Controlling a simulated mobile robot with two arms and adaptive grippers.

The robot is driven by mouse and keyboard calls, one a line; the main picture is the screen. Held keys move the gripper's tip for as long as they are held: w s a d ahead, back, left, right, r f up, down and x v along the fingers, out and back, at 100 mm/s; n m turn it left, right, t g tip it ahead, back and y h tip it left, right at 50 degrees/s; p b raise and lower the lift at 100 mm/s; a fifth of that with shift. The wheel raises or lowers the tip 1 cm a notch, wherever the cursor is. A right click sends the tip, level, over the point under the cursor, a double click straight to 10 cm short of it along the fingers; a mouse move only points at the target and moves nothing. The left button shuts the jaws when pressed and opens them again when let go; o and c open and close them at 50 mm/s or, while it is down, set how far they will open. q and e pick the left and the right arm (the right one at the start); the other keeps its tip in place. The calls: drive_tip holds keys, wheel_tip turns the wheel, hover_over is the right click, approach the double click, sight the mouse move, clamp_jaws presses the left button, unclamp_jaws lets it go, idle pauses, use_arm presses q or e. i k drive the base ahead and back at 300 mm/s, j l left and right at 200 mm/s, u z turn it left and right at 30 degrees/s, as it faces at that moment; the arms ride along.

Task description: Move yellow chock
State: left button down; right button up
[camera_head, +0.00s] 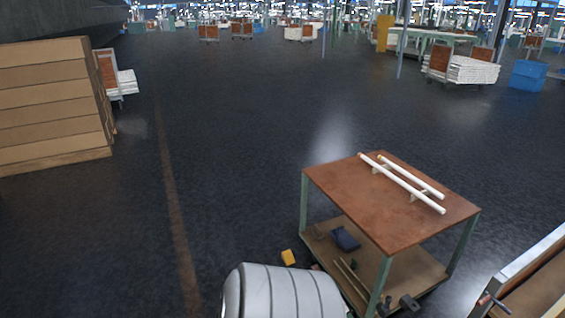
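A small yellow chock (288,257) lies on the dark floor in the head view, just left of the cart's lower shelf. It is close behind the rounded white, ribbed body at the bottom of the picture, which seems to be part of me. Neither of my grippers shows in this view.
A cart (340,178) with a brown top carries white glass tubes (405,183); its lower shelf (370,246) holds tools and a dark blue item (345,239). Stacked cardboard boxes (50,105) stand left. Another cart edge (530,270) is at lower right. The middle floor is clear.

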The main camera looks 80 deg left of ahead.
sight(288, 257)
drive_tip(key=u, duration=2.65)
drive_tip(key=i+j, duration=0.15)
drive_tip(key=i, duration=0.15)
